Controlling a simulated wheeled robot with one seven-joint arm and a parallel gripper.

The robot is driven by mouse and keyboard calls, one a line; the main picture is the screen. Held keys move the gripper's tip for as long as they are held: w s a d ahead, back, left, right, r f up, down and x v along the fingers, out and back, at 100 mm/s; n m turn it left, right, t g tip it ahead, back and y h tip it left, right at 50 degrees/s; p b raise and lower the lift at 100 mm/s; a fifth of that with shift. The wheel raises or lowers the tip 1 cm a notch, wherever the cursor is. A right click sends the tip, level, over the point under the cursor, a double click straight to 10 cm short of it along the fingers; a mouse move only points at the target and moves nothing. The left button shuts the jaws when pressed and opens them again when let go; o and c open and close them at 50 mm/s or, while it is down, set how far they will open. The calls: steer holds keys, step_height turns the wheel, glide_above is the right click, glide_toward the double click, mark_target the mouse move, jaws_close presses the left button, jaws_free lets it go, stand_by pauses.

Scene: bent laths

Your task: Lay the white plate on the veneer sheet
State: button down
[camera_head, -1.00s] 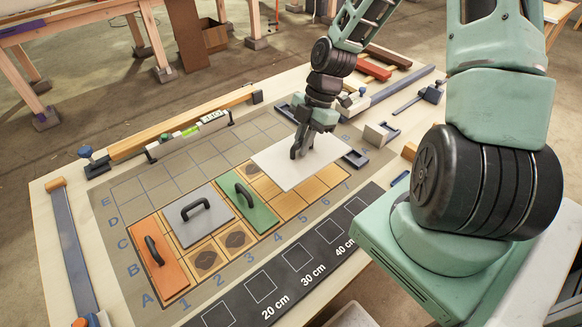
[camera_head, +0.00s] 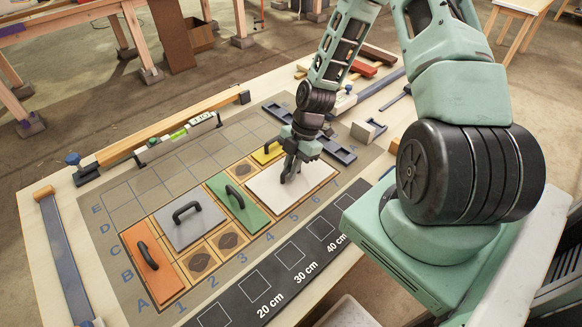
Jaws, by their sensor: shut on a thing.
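The white plate (camera_head: 268,190) is flat and level over the right part of the veneer sheet (camera_head: 228,241). I cannot tell whether it touches the sheet or is just above it. My gripper (camera_head: 288,177) points down and is shut on the plate's handle, which the fingers mostly hide. An orange plate (camera_head: 139,278), a grey plate (camera_head: 185,236), a green plate (camera_head: 228,190) and a yellow plate (camera_head: 262,157), each with a black handle, lie on the sheet.
A grey mat (camera_head: 118,218) with letters and numbers surrounds the sheet. A black strip (camera_head: 245,305) with centimetre marks runs along the near side. A spirit level (camera_head: 178,135), a blue-grey tray (camera_head: 336,151) and a grey block (camera_head: 368,131) stand beyond and to the right.

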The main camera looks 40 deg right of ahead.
steer(key=shift+f, duration=0.15)
steer(key=c, duration=1.5)
jaws_free()
steer(key=shift+o, duration=0.2)
steer(key=shift+r, duration=0.2)
steer(key=b+v, duration=0.1)
steer(key=v, duration=1)
steer(key=s+a+r+m+g+h, duration=0.15)
steer(key=a+r, duration=0.35)
steer(key=a, duration=0.5)
steer(key=s+a+r+m+t+h, duration=0.1)
steer(key=s+a+r+m, duration=0.3)
steer(key=s+a, duration=0.4)
steer(key=s+a+r+m+h, duration=0.1)
steer(key=s+a+r+m, duration=0.4)
steer(key=s+a, duration=0.3)
steer(key=shift+s+a+t, duration=0.25)
steer(key=shift+a+t, duration=0.1)
